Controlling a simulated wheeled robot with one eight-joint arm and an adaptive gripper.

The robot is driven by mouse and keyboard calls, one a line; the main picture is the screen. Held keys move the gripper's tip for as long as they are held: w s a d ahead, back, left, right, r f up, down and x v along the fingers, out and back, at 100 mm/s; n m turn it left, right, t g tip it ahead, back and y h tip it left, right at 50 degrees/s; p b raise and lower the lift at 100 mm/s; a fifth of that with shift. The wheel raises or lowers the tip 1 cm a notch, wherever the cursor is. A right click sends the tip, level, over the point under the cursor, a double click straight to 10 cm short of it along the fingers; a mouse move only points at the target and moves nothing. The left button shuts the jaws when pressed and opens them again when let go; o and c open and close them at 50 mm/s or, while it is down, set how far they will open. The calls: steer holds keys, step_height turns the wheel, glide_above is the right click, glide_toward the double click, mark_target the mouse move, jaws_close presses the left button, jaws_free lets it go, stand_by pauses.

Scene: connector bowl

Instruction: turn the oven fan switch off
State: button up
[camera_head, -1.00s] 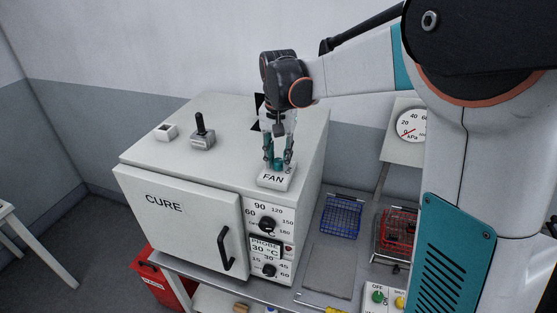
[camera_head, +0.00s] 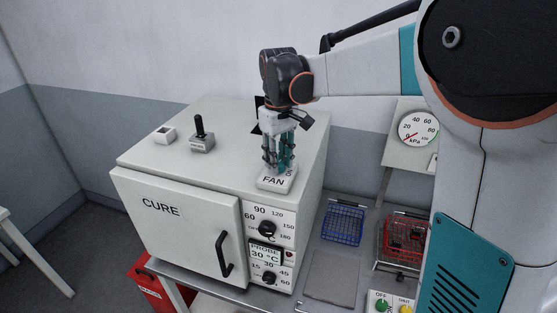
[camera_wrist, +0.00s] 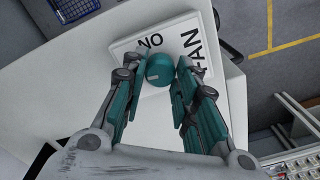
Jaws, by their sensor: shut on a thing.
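The fan switch is a white box (camera_head: 272,182) marked FAN on the front right of the oven's top. Its round teal knob (camera_wrist: 158,72) shows in the wrist view with a short white mark on it. My gripper (camera_head: 278,163) points down over the box with its teal fingers shut on the knob. In the wrist view, the fingertips (camera_wrist: 162,66) lie on either side of the knob. The letters of ON show beyond the knob and FAN shows to its right. The fingers hide most of the knob in the head view, and I cannot read its setting.
The white oven (camera_head: 180,218), marked CURE, has a shut door and dials. A lever switch (camera_head: 201,140) and a small white box (camera_head: 164,134) stand on its top, left of my gripper. A blue basket (camera_head: 344,222) and a red basket (camera_head: 404,238) stand on the bench to the right.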

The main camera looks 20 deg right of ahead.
steer(key=shift+n, duration=0.7)
steer(key=o, duration=1.1)
steer(key=shift+r, duration=0.1)
step_height(320, 180, up, 12)
steer(key=shift+f, duration=0.1)
